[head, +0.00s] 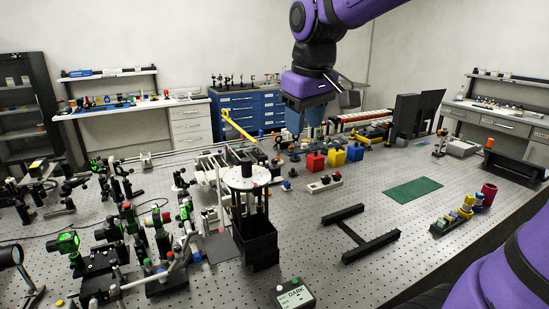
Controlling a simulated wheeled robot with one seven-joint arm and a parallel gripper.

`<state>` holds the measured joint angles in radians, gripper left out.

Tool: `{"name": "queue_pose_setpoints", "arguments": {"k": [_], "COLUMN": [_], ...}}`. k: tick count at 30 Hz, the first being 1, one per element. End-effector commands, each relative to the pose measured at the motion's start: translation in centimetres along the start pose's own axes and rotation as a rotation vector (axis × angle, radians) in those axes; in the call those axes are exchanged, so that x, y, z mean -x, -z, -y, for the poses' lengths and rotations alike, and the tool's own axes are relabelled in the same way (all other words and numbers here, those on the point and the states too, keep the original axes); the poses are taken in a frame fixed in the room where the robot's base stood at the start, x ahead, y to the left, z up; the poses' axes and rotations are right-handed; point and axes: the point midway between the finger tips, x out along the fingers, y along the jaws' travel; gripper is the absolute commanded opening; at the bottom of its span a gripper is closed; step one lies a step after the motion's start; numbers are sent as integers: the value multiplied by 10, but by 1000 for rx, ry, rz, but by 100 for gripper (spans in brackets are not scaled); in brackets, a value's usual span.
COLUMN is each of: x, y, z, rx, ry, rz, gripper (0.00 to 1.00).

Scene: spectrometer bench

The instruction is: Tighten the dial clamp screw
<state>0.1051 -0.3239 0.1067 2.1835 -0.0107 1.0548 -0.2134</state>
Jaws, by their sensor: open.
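A white round dial (247,178) lies flat on top of a black upright stand (259,245) near the middle of the bench. A small dark knob sits at the dial's centre. I cannot make out which part is the clamp screw; it is too small or hidden in this view. My gripper (305,108) hangs from the purple arm at upper centre, above and to the right of the dial and well apart from it. It is open and holds nothing that I can see. Its fingertips are hard to make out against the blue shape behind them.
Optical mounts and posts (130,230) crowd the bench's left side. Red (315,161), yellow and blue blocks stand beyond the dial. A black H-shaped rail (358,236) lies to its right, near a green mat (413,190). A small display box (292,294) sits in front.

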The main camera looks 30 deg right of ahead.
Motion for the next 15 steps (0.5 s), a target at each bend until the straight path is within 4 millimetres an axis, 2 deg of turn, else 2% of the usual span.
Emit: {"name": "queue_pose_setpoints", "arguments": {"k": [1, 3, 9, 15], "x": [-5, -12, -38, -61], "y": [16, 36, 90, 124], "z": [-4, -9, -25, -37], "rx": [20, 51, 137, 197], "ry": [7, 17, 60, 100], "rz": [25, 56, 138, 187], "gripper": [43, 43, 43, 43]}}
